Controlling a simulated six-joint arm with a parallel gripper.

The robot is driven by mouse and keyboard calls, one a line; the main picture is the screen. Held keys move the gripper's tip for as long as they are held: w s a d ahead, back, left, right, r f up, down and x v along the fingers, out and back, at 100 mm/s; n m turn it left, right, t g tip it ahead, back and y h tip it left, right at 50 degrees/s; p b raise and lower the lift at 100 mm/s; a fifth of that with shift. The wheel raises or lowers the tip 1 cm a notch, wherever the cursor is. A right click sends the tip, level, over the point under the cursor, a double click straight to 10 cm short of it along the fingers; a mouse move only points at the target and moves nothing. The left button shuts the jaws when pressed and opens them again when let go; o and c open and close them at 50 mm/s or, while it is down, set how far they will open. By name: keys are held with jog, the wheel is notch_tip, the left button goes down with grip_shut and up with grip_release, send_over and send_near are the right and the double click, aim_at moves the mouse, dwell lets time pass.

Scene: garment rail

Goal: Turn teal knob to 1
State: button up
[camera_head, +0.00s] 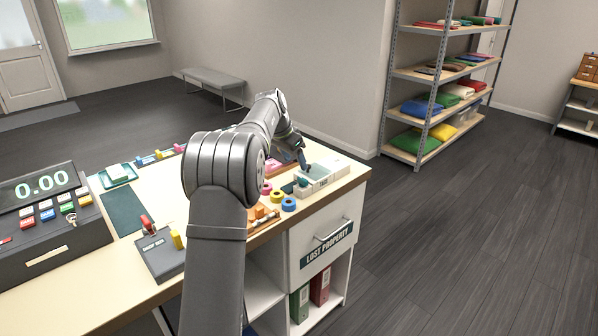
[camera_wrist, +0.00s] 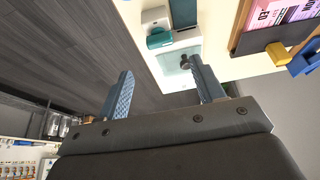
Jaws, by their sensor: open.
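A teal part (camera_head: 302,183) sits at the near end of a white unit (camera_head: 338,167) on the right end of the counter; it may be the teal knob. In the wrist view a rounded teal piece (camera_wrist: 160,38) lies against a white body, beyond the fingertips. No number or pointer is readable. My gripper (camera_head: 304,168) is above the white unit in the head view, pointing down. In the wrist view my gripper (camera_wrist: 161,65) has its two blue fingers wide apart with nothing between them. Contact with the teal part cannot be told.
Yellow and blue rings (camera_head: 288,203) and an orange rack (camera_head: 262,217) stand close by on the counter. A dark box with red and yellow levers (camera_head: 160,252) and a cash register (camera_head: 45,222) are to the left. The counter's right edge is close; open floor lies beyond.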

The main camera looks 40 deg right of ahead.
aim_at(303, 179)
jog(key=v, duration=0.9)
jog(key=shift+f, duration=0.1)
jog(key=x, duration=1.7)
jog(key=shift+d+f, duration=0.15)
